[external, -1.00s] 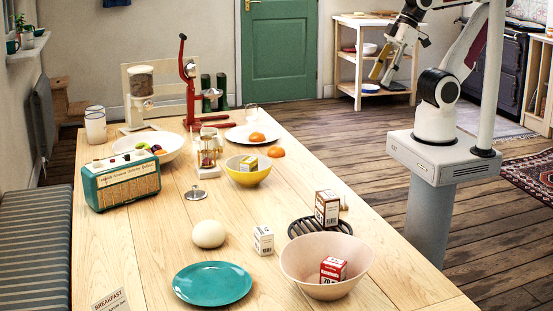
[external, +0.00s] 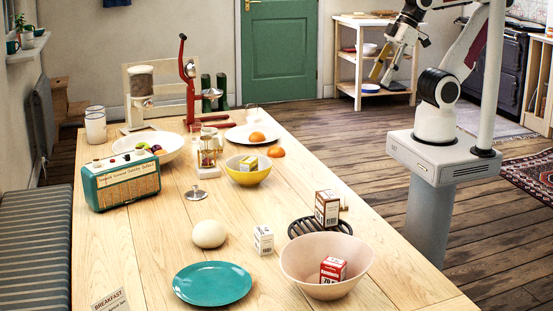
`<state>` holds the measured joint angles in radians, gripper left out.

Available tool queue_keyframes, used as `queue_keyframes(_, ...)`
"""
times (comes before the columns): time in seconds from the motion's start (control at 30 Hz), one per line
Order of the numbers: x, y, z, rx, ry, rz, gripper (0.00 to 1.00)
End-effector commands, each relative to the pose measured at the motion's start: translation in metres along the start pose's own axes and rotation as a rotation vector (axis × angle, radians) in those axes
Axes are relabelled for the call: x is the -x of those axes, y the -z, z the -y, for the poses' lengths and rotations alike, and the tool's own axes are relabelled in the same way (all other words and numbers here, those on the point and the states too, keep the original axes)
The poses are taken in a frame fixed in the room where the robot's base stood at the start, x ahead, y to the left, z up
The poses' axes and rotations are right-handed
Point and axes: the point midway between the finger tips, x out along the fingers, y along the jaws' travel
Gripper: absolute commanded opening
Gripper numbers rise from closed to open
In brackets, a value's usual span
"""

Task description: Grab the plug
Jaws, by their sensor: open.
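No electric plug can be made out on the table. A small metal disc with a raised knob (external: 196,193), which may be the plug, lies on the bare wood between the radio and the yellow bowl. I cannot tell for sure what it is. My gripper (external: 382,72) is at the upper right, raised beyond the table's right side and far from the disc. It is open, with nothing seen between its fingers.
Near the disc are a teal radio (external: 122,180), a glass-and-metal press (external: 209,157) and a yellow bowl (external: 248,176). Nearer stand a white egg-like ball (external: 209,234), a teal plate (external: 212,283), a small white box (external: 263,240), a pink bowl (external: 300,266) and a box (external: 327,207) on a dark rack.

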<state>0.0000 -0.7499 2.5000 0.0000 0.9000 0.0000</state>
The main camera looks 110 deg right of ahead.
Motion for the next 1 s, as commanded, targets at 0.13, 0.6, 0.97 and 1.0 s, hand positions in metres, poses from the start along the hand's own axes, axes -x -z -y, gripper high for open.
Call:
queue_keyframes(0.13,0.000,0.000,0.000,0.000,0.000,0.000,0.35)
queue_keyframes(0.6,-0.001,0.013,0.005,0.001,0.019,-0.016,0.35)
queue_keyframes(0.97,-0.009,0.096,0.036,-0.009,0.120,-0.126,0.35)
queue_keyframes(1.0,-0.010,0.108,0.040,-0.012,0.132,-0.141,0.35)
